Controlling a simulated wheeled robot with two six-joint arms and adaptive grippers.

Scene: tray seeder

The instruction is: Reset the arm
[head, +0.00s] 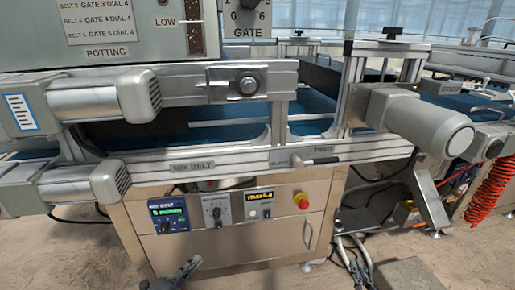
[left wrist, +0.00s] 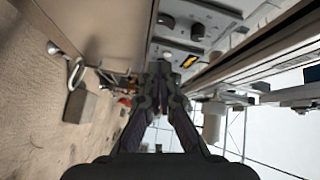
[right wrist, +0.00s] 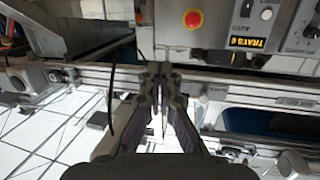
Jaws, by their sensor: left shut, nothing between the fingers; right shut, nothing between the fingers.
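My left gripper (head: 184,270) shows at the bottom of the head view, in front of the control cabinet (head: 165,250) and apart from it. In the left wrist view its dark fingers (left wrist: 159,68) come together at the tips with nothing between them. My right gripper (right wrist: 160,70) is shut and empty in the right wrist view, its tips below the cabinet front with the red button (right wrist: 193,18). In the head view I cannot clearly tell the right gripper from the cables and grey parts at the lower right.
The cabinet carries a display panel (head: 169,217), a dial panel (head: 216,210), a yellow-labelled tray panel (head: 259,205) and a red stop button (head: 301,200). The mix belt rail (head: 240,163) runs above. Motors (head: 420,120) jut out. A red coiled hose (head: 490,185) hangs at right.

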